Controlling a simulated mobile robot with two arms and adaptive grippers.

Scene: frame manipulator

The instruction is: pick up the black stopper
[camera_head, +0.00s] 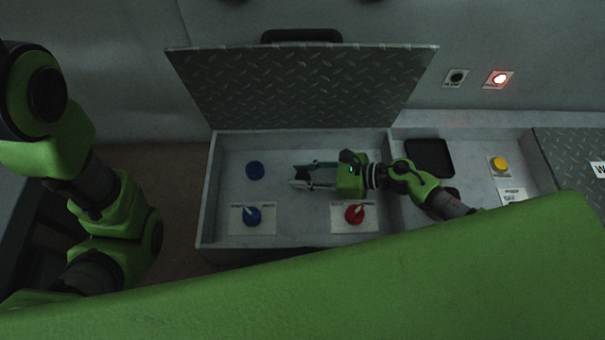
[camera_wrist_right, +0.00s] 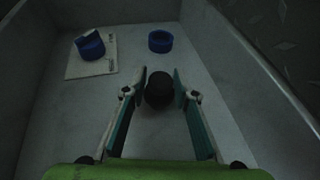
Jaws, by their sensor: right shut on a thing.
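The black stopper (camera_wrist_right: 159,90) is a dark round piece between the fingertips of my right gripper (camera_wrist_right: 160,80) in the right wrist view. The right gripper is shut on it, one finger at each side. In the head view the right gripper (camera_head: 298,177) reaches leftward, low inside the open compartment, between a blue ring and a red knob. The stopper is dark and hard to make out there. I cannot tell whether it touches the compartment floor. My left arm shows at the left of the head view, but its gripper does not.
The open compartment (camera_head: 225,170) has a raised diamond-plate lid (camera_head: 300,85) behind it. Inside are a blue ring (camera_head: 255,170), a blue knob (camera_head: 252,215) and a red knob (camera_head: 355,213). A yellow button (camera_head: 499,164) sits in the right compartment. A red light (camera_head: 499,79) glows on the wall.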

